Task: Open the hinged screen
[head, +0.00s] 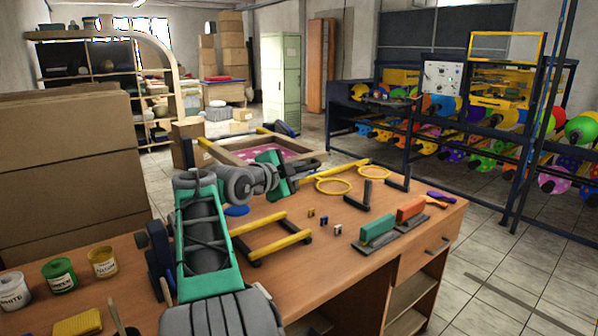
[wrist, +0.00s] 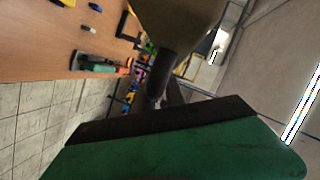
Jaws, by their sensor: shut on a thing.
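The hinged screen (head: 310,159) is a wooden frame around a pink patterned panel, at the far side of the workbench in the head view. My gripper (head: 284,162) is at its near edge and hides part of that edge. In the wrist view, a tan wooden piece (wrist: 180,18), which looks like the screen's frame, meets my dark finger (wrist: 160,78). My gripper is shut on the frame. The exact contact is partly hidden, and how far the screen is tilted is hard to tell.
Paint jars (head: 59,275) stand at the left front.

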